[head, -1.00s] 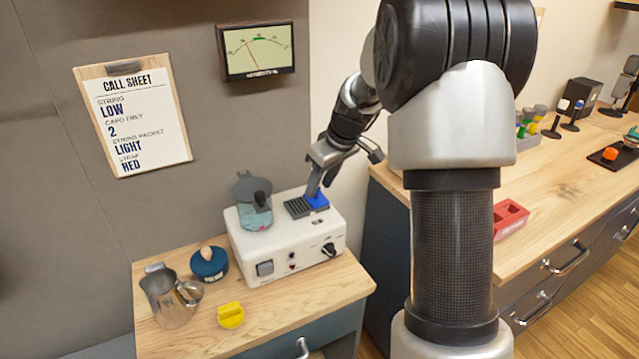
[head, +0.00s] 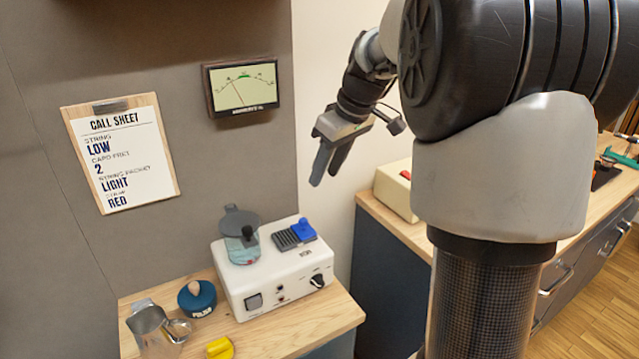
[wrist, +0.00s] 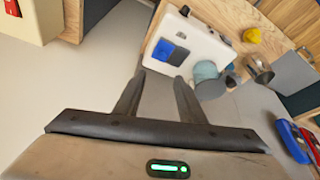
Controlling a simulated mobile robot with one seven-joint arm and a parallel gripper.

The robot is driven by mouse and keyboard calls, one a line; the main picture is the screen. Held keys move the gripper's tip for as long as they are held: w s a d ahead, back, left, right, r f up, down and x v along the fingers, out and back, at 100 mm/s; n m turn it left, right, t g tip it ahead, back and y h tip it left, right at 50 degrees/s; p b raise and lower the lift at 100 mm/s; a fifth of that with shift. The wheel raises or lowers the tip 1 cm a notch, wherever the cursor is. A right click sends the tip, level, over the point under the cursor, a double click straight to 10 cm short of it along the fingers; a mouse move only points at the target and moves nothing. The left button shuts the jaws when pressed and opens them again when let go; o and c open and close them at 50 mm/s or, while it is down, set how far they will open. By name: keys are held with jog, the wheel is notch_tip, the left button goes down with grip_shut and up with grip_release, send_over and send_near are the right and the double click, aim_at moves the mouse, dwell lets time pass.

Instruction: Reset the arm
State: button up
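My gripper (head: 329,163) is raised above and to the right of the white box (head: 268,281) in the head view. Its two fingers are apart with nothing between them; in the wrist view the open gripper (wrist: 158,88) shows a clear gap. The white box carries a clear jar with a grey lid (head: 241,235), a dark ribbed pad (head: 287,239) and a blue block (head: 304,230) at its back right. In the wrist view the blue block (wrist: 164,50) lies beyond the fingertips, well apart from them.
A metal pitcher (head: 152,330), a dark blue round container (head: 197,298) and a yellow piece (head: 220,348) stand on the wooden bench. A cream box (head: 396,188) stands on the right counter.

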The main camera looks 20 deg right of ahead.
jog(key=shift+s+d+r, duration=0.15)
jog(key=shift+s+r, duration=0.1)
jog(key=shift+r, duration=0.35)
